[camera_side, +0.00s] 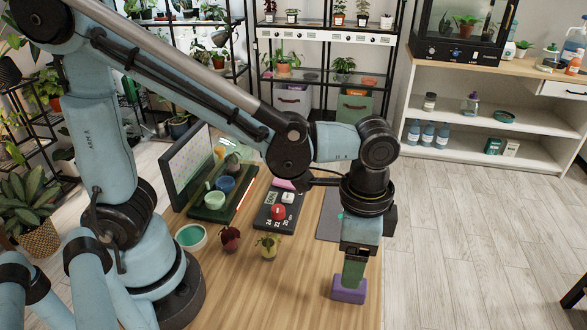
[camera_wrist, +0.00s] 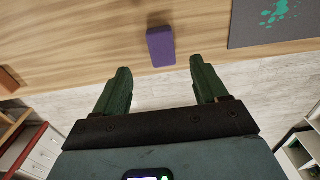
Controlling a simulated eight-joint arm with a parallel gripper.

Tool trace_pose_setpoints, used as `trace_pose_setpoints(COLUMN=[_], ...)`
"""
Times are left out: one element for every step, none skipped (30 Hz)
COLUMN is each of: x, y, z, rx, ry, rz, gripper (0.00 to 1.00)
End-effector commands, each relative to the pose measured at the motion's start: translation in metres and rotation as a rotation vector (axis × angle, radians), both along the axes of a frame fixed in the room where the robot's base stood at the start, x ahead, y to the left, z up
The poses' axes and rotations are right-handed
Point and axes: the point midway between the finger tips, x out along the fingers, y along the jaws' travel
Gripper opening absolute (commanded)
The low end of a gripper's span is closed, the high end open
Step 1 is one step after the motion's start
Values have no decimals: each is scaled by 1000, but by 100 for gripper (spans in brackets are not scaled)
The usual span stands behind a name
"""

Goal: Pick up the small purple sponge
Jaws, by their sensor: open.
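The small purple sponge (camera_side: 348,291) lies on the wooden table near its front right end. My gripper (camera_side: 354,274) points down just above it, and the fingers hide part of its top in the side view. In the wrist view the sponge (camera_wrist: 160,46) lies beyond the fingertips, lined up with the gap between them. My gripper (camera_wrist: 160,65) is open and empty there, with one dark green finger on each side. I cannot tell the exact height between fingertips and sponge.
A grey mat (camera_wrist: 274,20) with a green splash lies right of the sponge in the wrist view. The wooden table (camera_side: 310,306) ends close by the sponge. Small potted plants (camera_side: 268,246) and a green-topped bowl (camera_side: 190,237) stand further left. Bare wood surrounds the sponge.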

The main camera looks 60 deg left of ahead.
Motion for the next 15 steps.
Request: trace_pose_setpoints(x=[1, 1, 1, 1, 1, 1, 1, 1, 1, 1, 1, 1, 2, 2, 3], y=[0, 0, 0, 0, 0, 0, 0, 0, 0, 0, 0, 0, 0, 0, 0], z=[-6, -9, -13, -15, -17, -19, -20, -21, -22, -23, -25, -28, -30, -34, -39], rx=[0, -1, -1, -1, -1, -1, -1, -1, -1, -1, -1, -1, -1, -1, -1], ry=[0, -1, -1, -1, -1, -1, -1, -1, -1, -1, -1, -1, -1, -1, -1], rz=[1, 1, 1, 1, 1, 1, 1, 2, 2, 2, 2, 2, 2, 2, 2], gripper=[72, 72, 72, 72, 72, 72, 72, 72, 72, 72, 72, 72, 72, 72, 72])
